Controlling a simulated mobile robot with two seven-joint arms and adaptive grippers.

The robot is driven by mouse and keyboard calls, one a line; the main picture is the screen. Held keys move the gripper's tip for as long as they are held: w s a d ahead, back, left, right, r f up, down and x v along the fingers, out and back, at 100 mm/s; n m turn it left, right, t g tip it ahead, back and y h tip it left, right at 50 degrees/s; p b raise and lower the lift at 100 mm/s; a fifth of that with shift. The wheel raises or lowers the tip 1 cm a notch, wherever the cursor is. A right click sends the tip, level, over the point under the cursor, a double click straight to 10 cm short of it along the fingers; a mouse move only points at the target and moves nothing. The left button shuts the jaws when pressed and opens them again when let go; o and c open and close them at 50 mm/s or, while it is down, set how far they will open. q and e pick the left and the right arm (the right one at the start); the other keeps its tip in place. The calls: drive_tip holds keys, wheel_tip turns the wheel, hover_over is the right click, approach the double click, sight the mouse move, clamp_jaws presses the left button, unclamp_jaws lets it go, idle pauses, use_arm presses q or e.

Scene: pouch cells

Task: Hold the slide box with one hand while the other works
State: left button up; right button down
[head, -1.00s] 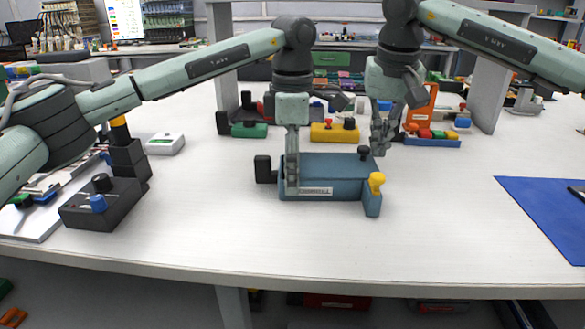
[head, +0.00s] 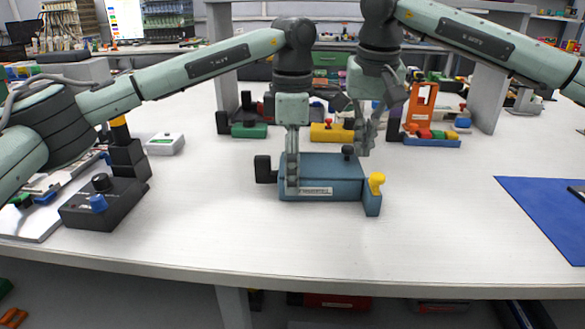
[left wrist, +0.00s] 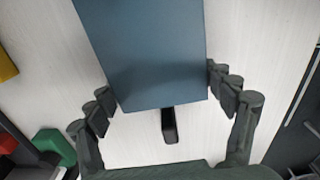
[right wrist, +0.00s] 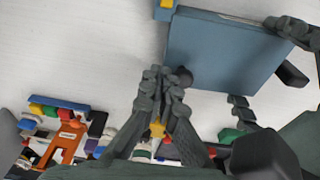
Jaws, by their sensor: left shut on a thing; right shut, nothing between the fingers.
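The blue slide box (head: 325,180) stands on the white table, with a label on its front. A yellow knob (head: 377,180) tops a blue block at its right end, and a black handle (head: 262,168) is at its left. My left gripper (head: 292,188) is shut across the box's left end; the left wrist view shows the box (left wrist: 150,50) between its fingers. A small black knob (head: 347,150) stands at the box's far edge. My right gripper (head: 364,152) is shut and empty; in the right wrist view its fingertips (right wrist: 160,72) are right beside the knob (right wrist: 184,76).
A black control box (head: 105,203) and a white device (head: 165,144) stand at the left. Green, yellow and orange fixtures line the back, with a blue tray (head: 432,141) at the back right. A blue mat (head: 545,210) lies at the right. The front table is clear.

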wheel_tip(320, 180, up, 6)
drive_tip(key=d, duration=0.1)
drive_tip(key=shift+d, duration=0.2)
idle(0.6)
